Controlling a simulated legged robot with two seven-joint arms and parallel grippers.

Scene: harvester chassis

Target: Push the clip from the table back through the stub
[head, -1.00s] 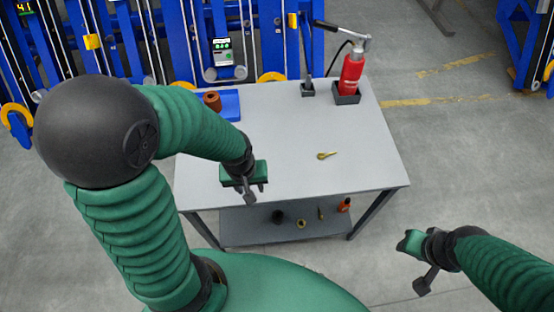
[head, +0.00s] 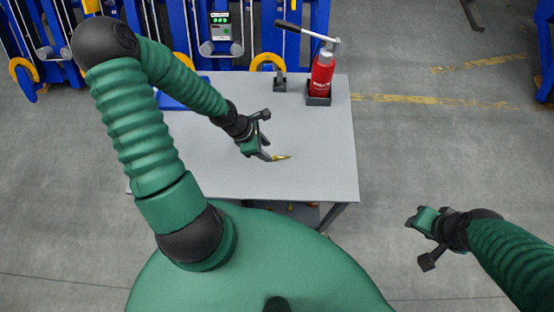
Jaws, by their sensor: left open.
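A small brass clip (head: 282,157) lies on the grey table (head: 310,180), right of the middle of its top. My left gripper (head: 264,136) is open and empty above the table, just left of the clip. Its lower finger appears close to the clip; I cannot tell whether they touch. My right gripper (head: 419,236) is off to the right, beyond the table, with its fingers apart and nothing between them. I cannot make out the stub for certain in this view.
A red bottle jack (head: 321,76) with a long handle stands in a black holder at the table's back right. A small black holder (head: 279,84) is beside it. A blue tray (head: 180,97) is partly hidden by my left arm. Blue frames stand behind.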

